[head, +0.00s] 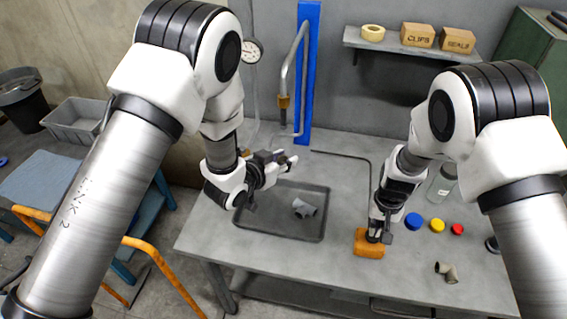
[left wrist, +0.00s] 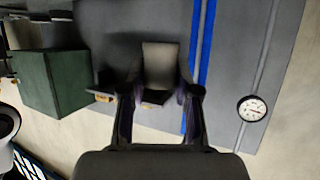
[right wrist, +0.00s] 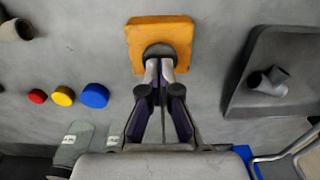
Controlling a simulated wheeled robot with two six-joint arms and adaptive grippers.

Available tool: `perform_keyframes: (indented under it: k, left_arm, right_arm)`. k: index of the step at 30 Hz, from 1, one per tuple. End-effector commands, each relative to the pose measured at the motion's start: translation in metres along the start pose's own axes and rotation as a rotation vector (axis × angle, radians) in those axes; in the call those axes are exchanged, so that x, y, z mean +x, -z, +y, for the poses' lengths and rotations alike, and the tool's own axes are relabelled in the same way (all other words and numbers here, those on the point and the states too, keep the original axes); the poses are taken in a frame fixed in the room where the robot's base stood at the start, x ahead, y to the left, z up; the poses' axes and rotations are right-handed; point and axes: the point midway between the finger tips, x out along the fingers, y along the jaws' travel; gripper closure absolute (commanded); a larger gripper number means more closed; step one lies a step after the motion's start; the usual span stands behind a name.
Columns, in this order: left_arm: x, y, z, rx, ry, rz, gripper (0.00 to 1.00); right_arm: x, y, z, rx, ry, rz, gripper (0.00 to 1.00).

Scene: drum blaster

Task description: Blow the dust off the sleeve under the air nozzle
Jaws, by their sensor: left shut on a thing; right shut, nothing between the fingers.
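My left gripper (head: 274,164) is shut on a plain grey sleeve (left wrist: 160,66), held above the back of the tray. In the head view the brass-tipped air nozzle (head: 283,102) hangs on a bent grey pipe by the blue post, above the left gripper in the picture. I cannot tell whether the sleeve is exactly under it. Dust on the sleeve is not visible. My right gripper (head: 377,236) is shut and empty, its fingertips at the dark round button of an orange block (head: 369,248). The block also shows in the right wrist view (right wrist: 174,32); contact is unclear.
A dark tray (head: 254,231) holds a grey branched fitting (head: 304,208). Blue (head: 414,221), yellow (head: 437,225) and red (head: 457,229) caps lie right of the block, with an elbow fitting (head: 447,272) nearer the front. A gauge (head: 252,50) hangs on the wall.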

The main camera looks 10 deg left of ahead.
Motion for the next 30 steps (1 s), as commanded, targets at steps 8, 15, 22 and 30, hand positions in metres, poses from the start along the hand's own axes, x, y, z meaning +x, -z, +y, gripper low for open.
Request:
perform_keyframes:
  k: [8, 15, 22, 30]
  left_arm:
    - [0.0, 0.0, 0.0, 0.0, 0.0, 0.001, 1.0]
    - [0.0, 0.0, 0.0, 0.0, 0.0, 0.001, 1.0]
    - [0.0, 0.0, 0.0, 0.0, 0.0, 0.001, 1.0]
    - [0.0, 0.0, 0.0, 0.0, 0.0, 0.001, 1.0]
  right_arm:
    - [0.006, 0.0, 0.0, 0.0, 0.0, -0.001, 1.0]
    - [0.011, 0.0, 0.0, 0.0, 0.0, 0.0, 1.0]
    - [0.015, 0.0, 0.0, 0.001, 0.0, 0.0, 1.0]
    - [0.018, 0.0, 0.0, 0.001, 0.0, -0.001, 1.0]
